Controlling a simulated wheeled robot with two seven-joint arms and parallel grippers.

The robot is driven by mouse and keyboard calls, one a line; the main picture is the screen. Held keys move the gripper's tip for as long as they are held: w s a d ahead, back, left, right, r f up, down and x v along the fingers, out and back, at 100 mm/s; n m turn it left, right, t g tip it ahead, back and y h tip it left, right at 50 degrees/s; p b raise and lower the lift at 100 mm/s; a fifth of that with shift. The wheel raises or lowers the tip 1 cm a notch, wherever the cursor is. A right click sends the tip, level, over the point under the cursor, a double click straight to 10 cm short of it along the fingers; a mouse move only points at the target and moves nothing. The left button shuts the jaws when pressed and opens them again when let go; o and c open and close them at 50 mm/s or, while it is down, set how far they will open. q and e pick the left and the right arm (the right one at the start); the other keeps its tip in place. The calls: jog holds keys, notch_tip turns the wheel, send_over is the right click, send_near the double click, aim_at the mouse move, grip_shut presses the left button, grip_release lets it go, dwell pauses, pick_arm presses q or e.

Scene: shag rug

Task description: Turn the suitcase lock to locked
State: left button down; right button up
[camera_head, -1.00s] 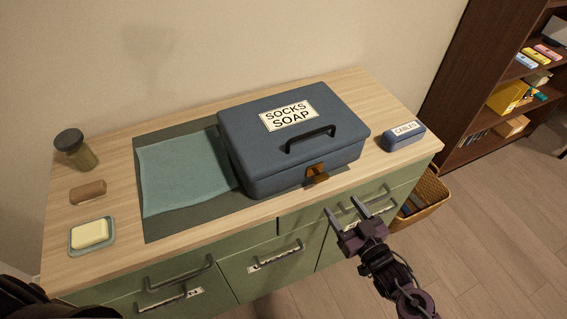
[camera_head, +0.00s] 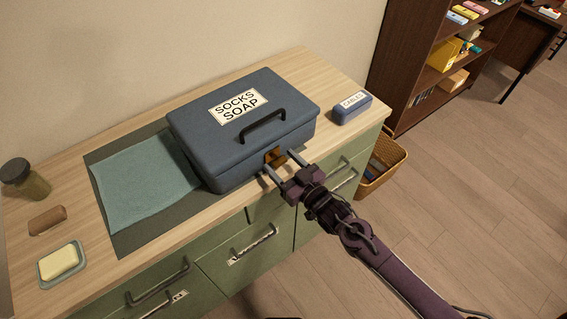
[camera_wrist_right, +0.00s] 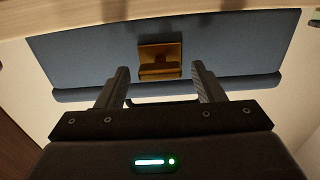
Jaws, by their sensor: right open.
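The blue-grey suitcase (camera_head: 200,137) sits closed on the wooden counter, with a "SOCKS SOAP" label and a dark handle on its lid. Its orange-brown lock (camera_head: 277,156) is on the front face, and it also shows in the right wrist view (camera_wrist_right: 160,60). My right gripper (camera_head: 281,164) is open and empty, just in front of the lock. My left gripper is out of view.
A blue "CABLES" case (camera_head: 351,109) is right of the suitcase. A teal cloth (camera_head: 140,185) lies on a dark mat to its left. A soap dish (camera_head: 79,268), brown bar (camera_head: 47,221) and jar (camera_head: 30,184) stand further left. Drawer handles (camera_head: 252,245) protrude below the counter edge.

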jog(key=c, duration=0.9)
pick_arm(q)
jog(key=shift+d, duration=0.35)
pick_arm(e)
jog(key=shift+c, duration=0.4)
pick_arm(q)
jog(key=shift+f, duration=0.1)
pick_arm(e)
jog(key=n+b, duration=0.1)
jog(key=n, duration=0.3)
jog(key=shift+a+f+n, duration=0.1)
jog(key=shift+f+n, duration=0.05)
jog(key=shift+n, duration=0.15)
jog(key=n+b, duration=0.1)
jog(key=n, duration=0.3)
jog(key=shift+s+n+b, duration=0.1)
jog(key=shift+n+b, duration=0.2)
jog(key=shift+b, duration=0.1)
jog(key=n+b, duration=0.1)
jog(key=n, duration=0.3)
jog(key=shift+a+f+n, duration=0.1)
jog(key=shift+f+n, duration=0.05)
jog(key=shift+n, duration=0.15)
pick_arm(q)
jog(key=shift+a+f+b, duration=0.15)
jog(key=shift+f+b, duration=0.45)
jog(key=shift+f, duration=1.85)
pick_arm(e)
jog(key=shift+s+n, duration=0.1)
jog(key=shift+n, duration=2)
